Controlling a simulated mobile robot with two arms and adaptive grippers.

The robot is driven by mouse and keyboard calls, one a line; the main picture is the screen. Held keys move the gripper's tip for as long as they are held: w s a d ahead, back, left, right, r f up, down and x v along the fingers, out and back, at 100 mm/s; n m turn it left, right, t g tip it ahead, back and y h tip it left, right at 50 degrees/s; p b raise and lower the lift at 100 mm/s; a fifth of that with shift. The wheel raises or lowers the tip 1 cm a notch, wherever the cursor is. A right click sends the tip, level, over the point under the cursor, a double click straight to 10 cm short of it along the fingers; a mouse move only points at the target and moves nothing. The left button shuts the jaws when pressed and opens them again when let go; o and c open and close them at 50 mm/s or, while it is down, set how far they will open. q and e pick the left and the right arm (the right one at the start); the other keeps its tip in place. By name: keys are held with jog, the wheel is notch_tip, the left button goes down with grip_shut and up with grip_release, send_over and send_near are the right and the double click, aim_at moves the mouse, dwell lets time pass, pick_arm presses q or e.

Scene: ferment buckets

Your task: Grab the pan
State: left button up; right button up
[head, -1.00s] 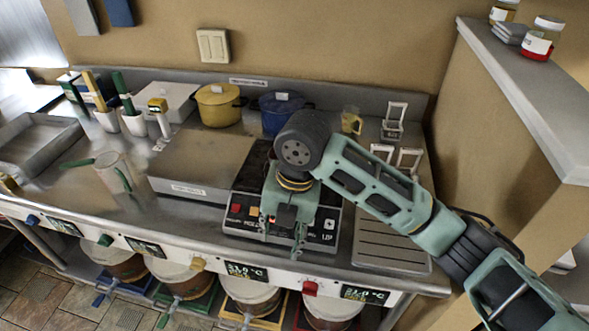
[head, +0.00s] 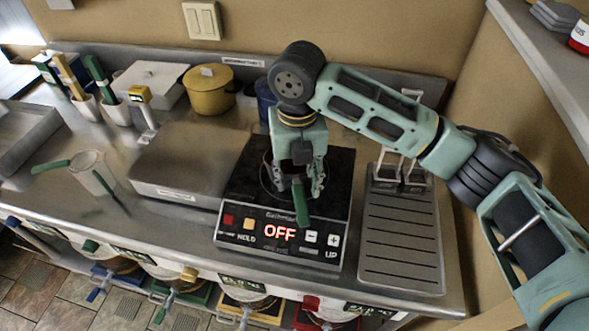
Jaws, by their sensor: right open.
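A green handle (head: 301,201) sticks out toward the front of the black hot plate (head: 338,207), whose display reads OFF. It looks like the pan's handle. The pan's body is mostly hidden behind my right gripper, so I cannot tell its shape. My right gripper (head: 295,188) points down over the hot plate with its fingers apart, one on each side of the handle's rear part. I cannot tell whether either finger touches it. My left gripper is not in view.
A grey box (head: 185,165) stands left of the hot plate, and a slatted drain tray (head: 400,240) lies right. A yellow pot (head: 209,95) and a partly hidden blue pot (head: 264,99) stand behind. A clear jug (head: 94,175) stands left.

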aim_at(298, 189)
jog(key=shift+s+d+f+p, duration=0.15)
jog(key=shift+s+f+p, duration=0.05)
jog(key=shift+f+p, duration=0.55)
jog(key=f, duration=0.3)
jog(key=shift+w+p, duration=0.25)
jog(key=shift+p, duration=0.1)
jog(key=shift+w+f, duration=0.1)
jog(key=shift+f, duration=0.35)
jog(key=c, duration=0.9)
grip_shut()
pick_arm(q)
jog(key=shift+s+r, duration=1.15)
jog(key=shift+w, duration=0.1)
